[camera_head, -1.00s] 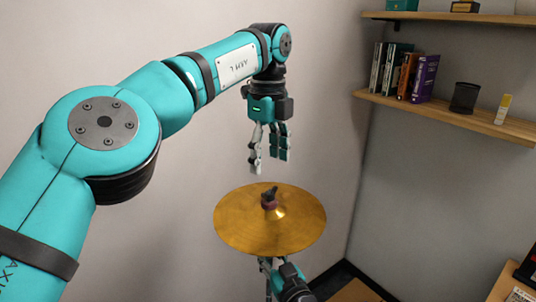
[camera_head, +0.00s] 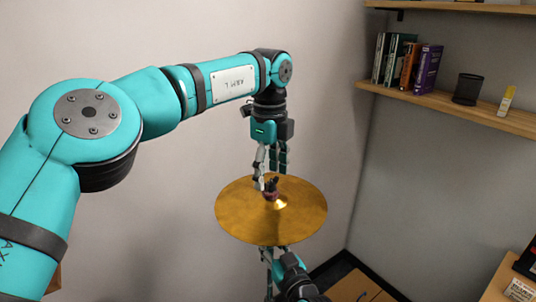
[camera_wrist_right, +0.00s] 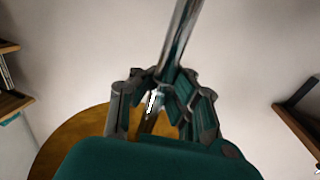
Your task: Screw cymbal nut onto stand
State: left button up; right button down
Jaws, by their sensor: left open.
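The gold cymbal (camera_head: 240,222) lies nearly level in the head view. At its centre is the dark wing-shaped cymbal nut (camera_head: 272,184), above a reddish washer (camera_head: 270,197). My left gripper (camera_head: 269,180) points down from above, open, its fingers at the nut's height and close around it; contact cannot be told. My right gripper (camera_head: 267,254) is below the cymbal, partly hidden by it. In the right wrist view, my right gripper (camera_wrist_right: 160,85) has its fingers closed around the shiny metal stand rod (camera_wrist_right: 180,35), with the cymbal (camera_wrist_right: 75,140) behind. The stand's thread is hidden.
Wall shelves at the right hold books (camera_head: 405,62), a black mesh cup (camera_head: 467,89) and a small yellow-white item (camera_head: 506,101). A piece of furniture (camera_head: 505,285) stands at the lower right. The space between cymbal and shelves is clear.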

pick_arm(q)
jog(key=shift+f, duration=0.9)
jog(key=c, duration=1.3)
pick_arm(e)
jog(key=shift+s+a, duration=0.1)
